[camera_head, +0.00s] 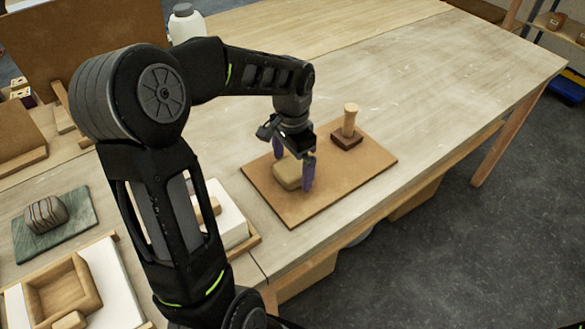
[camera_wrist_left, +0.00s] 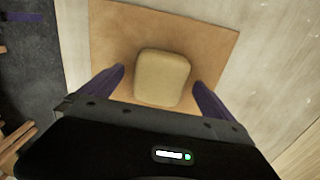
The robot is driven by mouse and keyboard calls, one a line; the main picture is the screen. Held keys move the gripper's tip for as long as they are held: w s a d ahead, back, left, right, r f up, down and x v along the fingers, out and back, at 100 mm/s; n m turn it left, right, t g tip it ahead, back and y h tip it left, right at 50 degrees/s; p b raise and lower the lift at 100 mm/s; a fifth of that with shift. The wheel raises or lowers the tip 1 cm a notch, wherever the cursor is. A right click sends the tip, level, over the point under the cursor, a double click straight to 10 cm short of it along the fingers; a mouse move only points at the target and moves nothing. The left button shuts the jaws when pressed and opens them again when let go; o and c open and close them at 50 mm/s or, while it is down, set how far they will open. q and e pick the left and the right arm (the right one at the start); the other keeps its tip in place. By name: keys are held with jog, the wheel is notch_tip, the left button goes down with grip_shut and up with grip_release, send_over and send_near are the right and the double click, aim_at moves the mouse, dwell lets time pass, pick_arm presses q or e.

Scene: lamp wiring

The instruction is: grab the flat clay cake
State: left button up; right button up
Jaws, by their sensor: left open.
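The flat clay cake (camera_head: 287,174) is a tan, rounded square block lying on a brown board (camera_head: 350,188) on the table. It also shows in the left wrist view (camera_wrist_left: 162,77), between and a little beyond the fingertips. My left gripper (camera_head: 293,168) is open, with its purple fingers pointing down around the cake. In the left wrist view the open fingers (camera_wrist_left: 160,82) stand on either side of the cake, with a gap at each side. Part of the cake is hidden behind a finger in the head view. My right gripper is not in view.
A wooden stamp-like tool with a dark base (camera_head: 347,138) stands on the board near the cake. A striped clay lump (camera_head: 45,214) sits on a green slab (camera_head: 75,238) at left. A wooden mould (camera_head: 62,290) is at lower left. The table's right side (camera_head: 450,70) is clear.

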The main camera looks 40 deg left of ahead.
pick_arm(q)
jog(key=shift+f, duration=0.55)
jog(key=shift+c, duration=0.4)
jog(key=shift+r, duration=0.1)
jog(key=c, duration=1.9)
